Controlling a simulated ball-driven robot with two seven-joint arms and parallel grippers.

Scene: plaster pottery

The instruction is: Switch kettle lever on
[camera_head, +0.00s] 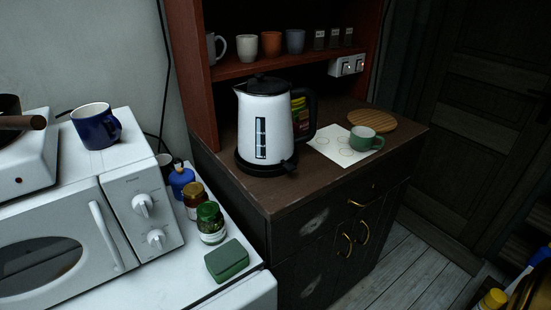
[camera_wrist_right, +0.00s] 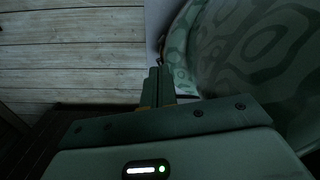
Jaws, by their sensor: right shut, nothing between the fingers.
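The white kettle (camera_head: 262,122) with black lid and handle stands upright on its black base (camera_head: 262,166), on the dark brown cabinet top. A small dark lever (camera_head: 290,165) sticks out low at the right front of the kettle; whether it is up or down is too small to tell. My right gripper (camera_wrist_right: 158,76) shows only in the right wrist view. It is shut and empty, above a pale plank floor, with no kettle in that view. My left gripper is in neither view.
A green mug (camera_head: 363,139) and round wooden board (camera_head: 373,120) lie right of the kettle, with a paper sheet (camera_head: 328,146). Spice jars (camera_head: 210,222) and a microwave (camera_head: 55,245) stand left. The cabinet top's front is clear. A patterned surface (camera_wrist_right: 255,50) is close beside my right gripper.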

